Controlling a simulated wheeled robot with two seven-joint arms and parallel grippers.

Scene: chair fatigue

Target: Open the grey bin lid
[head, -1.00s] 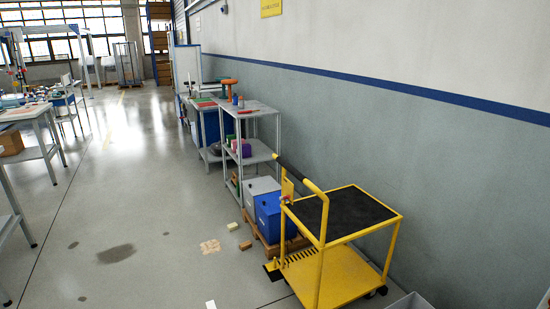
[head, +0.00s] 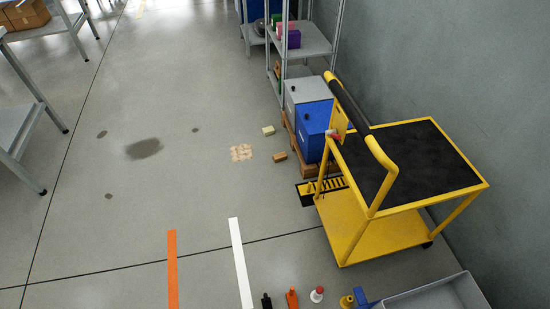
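A grey bin (head: 302,92) with a flat lid stands low on a wooden pallet, just behind a blue bin (head: 314,128). Its lid looks shut, with a small dark knob or handle on top. The yellow cart stands in front and to the right of the two bins. The blue bin hides part of the grey bin's near side. Neither of my grippers is in the head view.
A yellow cart (head: 350,220) with a black top blocks the right side. A grey shelf rack (head: 310,45) stands behind the bins. Small blocks (head: 280,156) lie on the floor. A grey tray (head: 440,295) and several small objects are at the bottom. Open floor lies left.

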